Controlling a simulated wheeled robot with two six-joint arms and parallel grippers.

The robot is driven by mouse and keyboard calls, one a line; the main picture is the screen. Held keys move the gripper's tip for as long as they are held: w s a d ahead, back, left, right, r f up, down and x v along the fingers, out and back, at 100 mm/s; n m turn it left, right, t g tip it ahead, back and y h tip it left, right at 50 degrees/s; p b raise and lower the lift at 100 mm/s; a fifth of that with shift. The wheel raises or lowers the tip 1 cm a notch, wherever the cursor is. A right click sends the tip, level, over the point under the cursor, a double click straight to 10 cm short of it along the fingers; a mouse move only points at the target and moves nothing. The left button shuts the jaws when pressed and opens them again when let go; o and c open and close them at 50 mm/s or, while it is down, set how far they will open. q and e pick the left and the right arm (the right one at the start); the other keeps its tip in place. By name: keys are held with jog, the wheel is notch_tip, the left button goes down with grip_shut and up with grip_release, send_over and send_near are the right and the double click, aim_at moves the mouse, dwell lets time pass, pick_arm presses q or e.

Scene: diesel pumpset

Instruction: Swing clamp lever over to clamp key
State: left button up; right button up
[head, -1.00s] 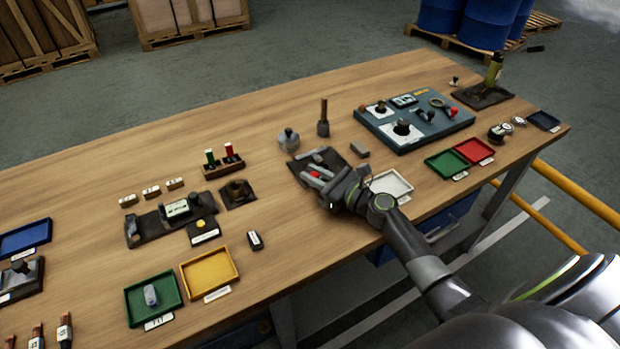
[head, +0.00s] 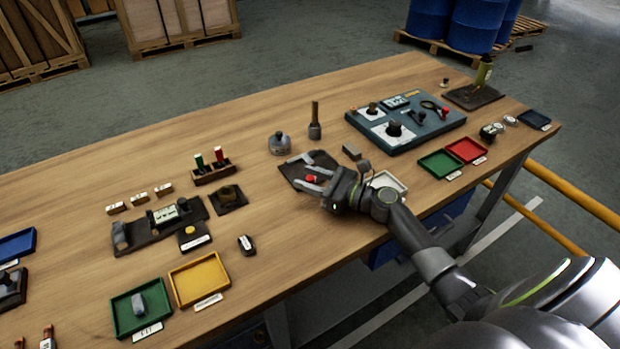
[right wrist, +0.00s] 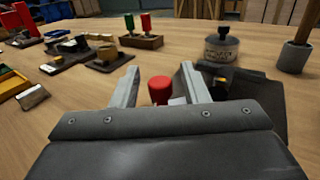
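My right gripper (head: 304,174) reaches over a dark fixture plate (head: 326,158) near the front middle of the table. Its two fingers stand apart. A red knob (head: 311,178), apparently the clamp lever's tip, shows between them. In the right wrist view the red knob (right wrist: 159,88) stands between the open fingers of my right gripper (right wrist: 160,82), with a visible gap on either side. A small pale part lies just right of the knob. The rest of the lever and the key cannot be made out behind the gripper. My left gripper is not in view.
A grey jar (head: 280,144) and a wooden-handled tool (head: 315,122) stand behind the plate. A small grey block (head: 351,152) and a white tray (head: 388,183) lie close to my right gripper. A blue-grey panel (head: 425,126) is to the right.

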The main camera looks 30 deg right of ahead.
jog(key=b+v, duration=0.4)
jog(key=v, duration=1.2)
jog(key=shift+s+d, duration=0.4)
jog(key=shift+s, duration=0.15)
jog(key=shift+c, duration=0.4)
